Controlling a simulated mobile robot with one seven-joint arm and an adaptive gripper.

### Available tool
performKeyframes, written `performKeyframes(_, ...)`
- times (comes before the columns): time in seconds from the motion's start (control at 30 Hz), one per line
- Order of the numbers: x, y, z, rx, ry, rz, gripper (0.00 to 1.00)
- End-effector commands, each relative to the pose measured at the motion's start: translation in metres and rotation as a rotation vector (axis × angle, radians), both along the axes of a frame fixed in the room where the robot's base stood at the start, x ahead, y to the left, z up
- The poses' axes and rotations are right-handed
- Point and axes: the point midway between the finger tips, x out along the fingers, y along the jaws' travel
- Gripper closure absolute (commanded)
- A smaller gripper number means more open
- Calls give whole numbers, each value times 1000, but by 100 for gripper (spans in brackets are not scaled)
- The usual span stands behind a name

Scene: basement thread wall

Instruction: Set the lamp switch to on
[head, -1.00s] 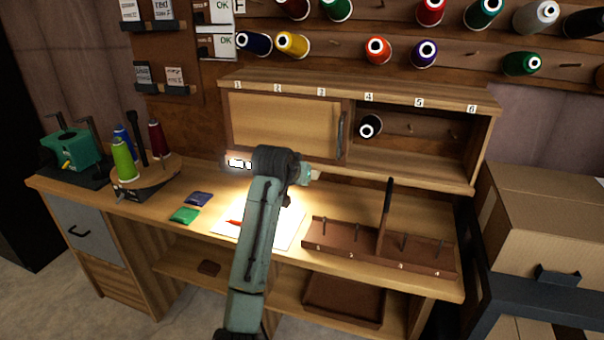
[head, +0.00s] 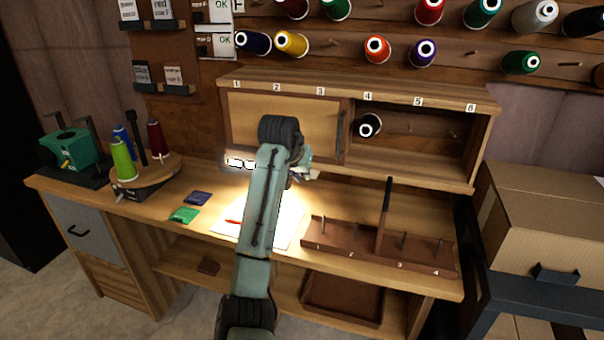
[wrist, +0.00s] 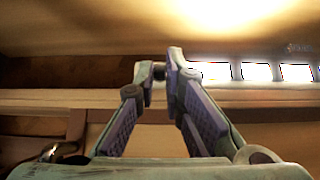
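The lamp is a row of bright white panels (head: 240,163) under the left part of the wall cabinet, partly hidden behind my arm. The panels also show at the right of the wrist view (wrist: 256,72), glowing, and the desk below is brightly lit. I cannot make out the lamp switch for sure in either view. My gripper (head: 306,174) is under the cabinet's front edge, mostly hidden by my arm in the head view. In the wrist view my gripper (wrist: 160,68) has its fingers converging, with the tips nearly together and nothing clearly held. The panels are just right of the tips.
The cabinet (head: 420,93) has a sliding door on its left and an open right side with a dark spool. On the desk are a lit paper (head: 288,225), a brown peg tray (head: 345,238), two small packets and a spool stand (head: 150,185). Boxes stand at right.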

Motion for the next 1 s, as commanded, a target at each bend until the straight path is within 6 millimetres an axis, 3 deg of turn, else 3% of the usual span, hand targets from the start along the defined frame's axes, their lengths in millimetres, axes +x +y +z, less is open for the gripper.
performKeyframes(0.3, 0, 0, 0, 0, 0, 0, 70)
performKeyframes(0.63, -2, 1, 3, -1, -2, 0, 70)
performKeyframes(0.77, -11, 4, 16, 0, -4, 0, 70)
performKeyframes(1.0, -42, 14, 57, -1, -6, 0, 70)
